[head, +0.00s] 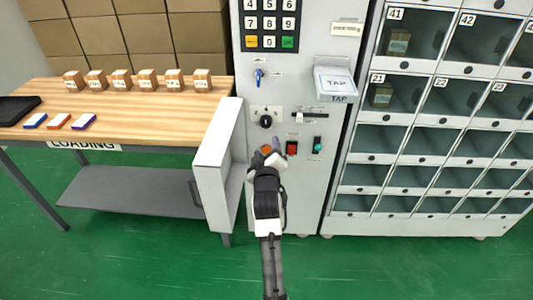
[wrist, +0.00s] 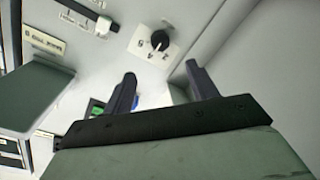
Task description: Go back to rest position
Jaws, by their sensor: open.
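My gripper (head: 267,152) is in front of the vending machine's control panel (head: 309,182) in the head view, below the black rotary knob (head: 266,121). In the wrist view my gripper (wrist: 160,73) has its two dark fingers spread apart with nothing held between them. The black knob (wrist: 159,40) shows beyond the fingertips, apart from them. An orange round part (head: 266,149) shows right by the fingers in the head view, partly covered. I cannot tell whether the fingers touch the panel.
An open panel door (head: 221,159) stands left of my arm. The wooden loading table (head: 135,115) holds several small boxes and coloured cards. A TAP reader (head: 334,80) juts out above right. A red switch (head: 292,148) and numbered compartments (head: 402,139) are to the right. Green floor is clear in front.

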